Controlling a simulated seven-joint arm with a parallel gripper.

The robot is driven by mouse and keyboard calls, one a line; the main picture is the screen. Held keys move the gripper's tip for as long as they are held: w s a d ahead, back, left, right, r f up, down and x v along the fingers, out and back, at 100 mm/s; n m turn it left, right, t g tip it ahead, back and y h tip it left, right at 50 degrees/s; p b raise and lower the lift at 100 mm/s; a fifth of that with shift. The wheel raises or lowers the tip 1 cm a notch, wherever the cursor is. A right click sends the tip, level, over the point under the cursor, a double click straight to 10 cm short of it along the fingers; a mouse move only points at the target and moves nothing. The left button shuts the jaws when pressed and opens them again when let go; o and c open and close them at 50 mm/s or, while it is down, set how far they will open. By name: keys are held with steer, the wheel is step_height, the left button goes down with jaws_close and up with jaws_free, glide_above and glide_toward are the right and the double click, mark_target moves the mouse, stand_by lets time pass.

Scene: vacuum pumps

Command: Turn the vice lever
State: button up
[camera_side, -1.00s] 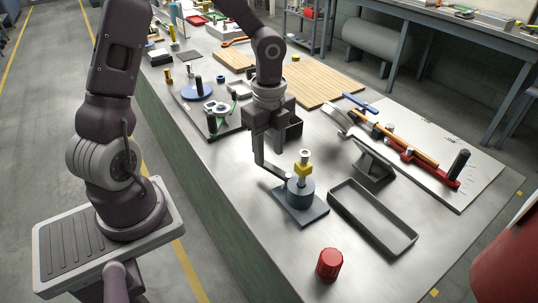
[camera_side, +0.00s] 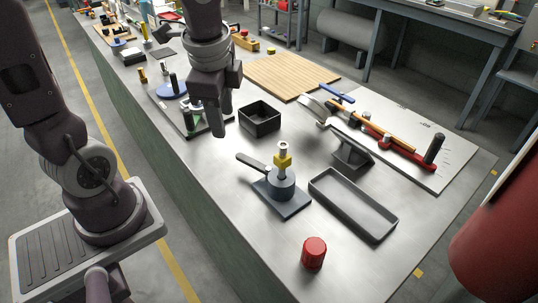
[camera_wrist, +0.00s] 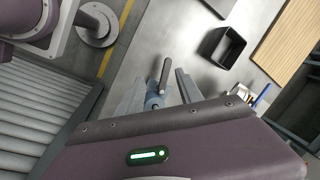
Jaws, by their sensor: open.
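The vice (camera_side: 281,186) is a round grey body on a flat base plate, with a yellow piece (camera_side: 283,162) standing on top. Its lever (camera_side: 250,162) is a dark handle that points to the left and back in the side view. My gripper (camera_side: 221,130) is open and empty, raised above the bench to the back left of the lever and apart from it. In the wrist view the lever (camera_wrist: 165,74) shows between my two fingers, with part of the vice (camera_wrist: 155,102) below it. My wrist housing hides the rest of the vice there.
A black open box (camera_side: 260,118) is right of my gripper. A long grey tray (camera_side: 352,205) and a dark angled stand (camera_side: 350,150) are right of the vice. A red cap (camera_side: 313,253) stands in front. Small fixtures (camera_side: 187,110) lie behind left.

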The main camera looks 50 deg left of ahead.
steer(key=s+d+r+n+t, duration=0.1)
steer(key=s+r+n, duration=0.1)
steer(key=s+n, duration=0.1)
steer(key=s+d+r+n+t+h, duration=0.1)
steer(key=s+r+n, duration=0.1)
steer(key=s+n, duration=0.1)
steer(key=s+d+r+n+t+h, duration=0.1)
steer(key=s+d+n, duration=0.1)
steer(key=s+n, duration=0.1)
steer(key=shift+s+r+t, duration=0.3)
steer(key=shift+r, duration=0.1)
steer(key=shift+c, duration=0.3)
steer(key=m+g, duration=0.5)
steer(key=m, duration=0.9)
glide_above(247, 158)
step_height(247, 158, down, 12)
steer(key=shift+s+f, duration=0.1)
steer(key=shift+f, duration=0.05)
step_height(247, 158, down, 6)
steer(key=shift+r, duration=0.1)
steer(key=shift+f, duration=0.55)
jaws_close()
